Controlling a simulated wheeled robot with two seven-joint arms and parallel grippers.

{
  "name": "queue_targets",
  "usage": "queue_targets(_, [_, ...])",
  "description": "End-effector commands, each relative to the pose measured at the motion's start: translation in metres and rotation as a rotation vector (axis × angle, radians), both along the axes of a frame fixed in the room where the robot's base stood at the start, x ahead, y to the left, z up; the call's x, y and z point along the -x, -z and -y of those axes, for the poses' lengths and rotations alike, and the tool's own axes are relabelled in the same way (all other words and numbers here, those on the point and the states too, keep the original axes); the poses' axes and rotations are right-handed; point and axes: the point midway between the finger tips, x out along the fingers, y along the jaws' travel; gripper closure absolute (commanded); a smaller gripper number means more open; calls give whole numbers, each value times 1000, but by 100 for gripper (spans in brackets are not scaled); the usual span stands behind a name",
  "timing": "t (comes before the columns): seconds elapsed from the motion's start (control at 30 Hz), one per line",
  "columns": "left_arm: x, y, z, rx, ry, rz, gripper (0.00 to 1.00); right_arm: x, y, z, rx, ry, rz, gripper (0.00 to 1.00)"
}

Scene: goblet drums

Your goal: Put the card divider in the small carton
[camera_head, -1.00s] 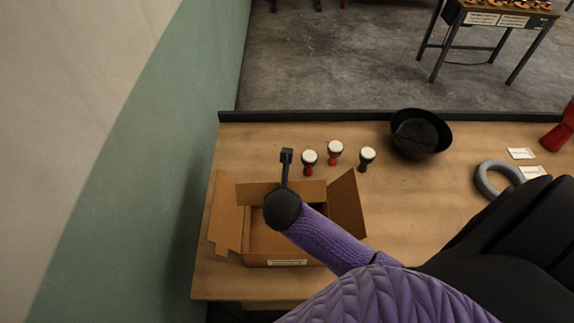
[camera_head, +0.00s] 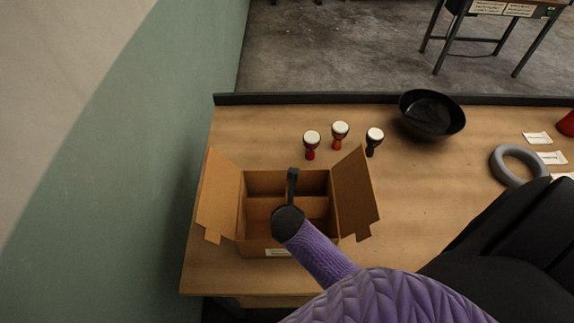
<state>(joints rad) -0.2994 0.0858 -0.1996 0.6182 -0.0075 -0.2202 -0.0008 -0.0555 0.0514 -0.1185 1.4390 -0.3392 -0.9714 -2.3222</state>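The small carton (camera_head: 256,184) stands open on the left part of the table, with flaps spread at its left and right sides. A brown card panel, seemingly the card divider (camera_head: 262,206), stands across its inside from left to right; its lower part is hard to make out. My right gripper (camera_head: 292,174) is over the carton, near the panel. It is seen nearly edge-on, so I cannot tell whether its fingers are open or touch the card. My dark wrist and purple forearm hide the carton's near right part. My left gripper is not in view.
Several small goblet drums (camera_head: 340,133) stand behind the carton. A black bowl (camera_head: 431,115) is at the back, and a grey ring (camera_head: 518,165) lies at the right by white cards (camera_head: 537,138). A green wall (camera_head: 120,200) is close at the left. The table middle is fairly clear.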

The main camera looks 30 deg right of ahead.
Motion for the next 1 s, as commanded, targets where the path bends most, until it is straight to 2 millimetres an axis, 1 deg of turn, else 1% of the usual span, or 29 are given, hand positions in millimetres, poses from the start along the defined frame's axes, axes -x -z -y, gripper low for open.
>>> queue_targets(0.03, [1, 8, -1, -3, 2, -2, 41, 0, 11, -1, -1, -1, 0, 100])
queue_targets(0.07, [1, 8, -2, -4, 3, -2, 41, 0, 13, 0, -1, 0, -1, 100])
queue_targets(0.3, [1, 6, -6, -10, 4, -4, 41, 0, 11, 0, 0, -1, 1, 100])
queue_targets(0.4, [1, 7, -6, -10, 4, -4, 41, 0, 14, 0, 0, -1, 1, 100])
queue_targets(0.47, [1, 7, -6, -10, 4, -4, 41, 0, 14, 0, 0, -1, 1, 87])
queue_targets(0.5, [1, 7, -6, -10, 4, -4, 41, 0, 14, 0, 0, -1, 1, 78])
queue_targets(0.6, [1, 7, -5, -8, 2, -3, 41, 0, 14, 0, 0, -1, 1, 60])
queue_targets(0.87, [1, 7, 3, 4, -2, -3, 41, 0, 13, 0, 0, -1, 1, 60])
queue_targets(0.93, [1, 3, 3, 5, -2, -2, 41, 1, 7, -1, 0, -1, 1, 60])
queue_targets(1.0, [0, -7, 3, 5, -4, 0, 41, 6, -7, -4, 1, -2, 2, 60])
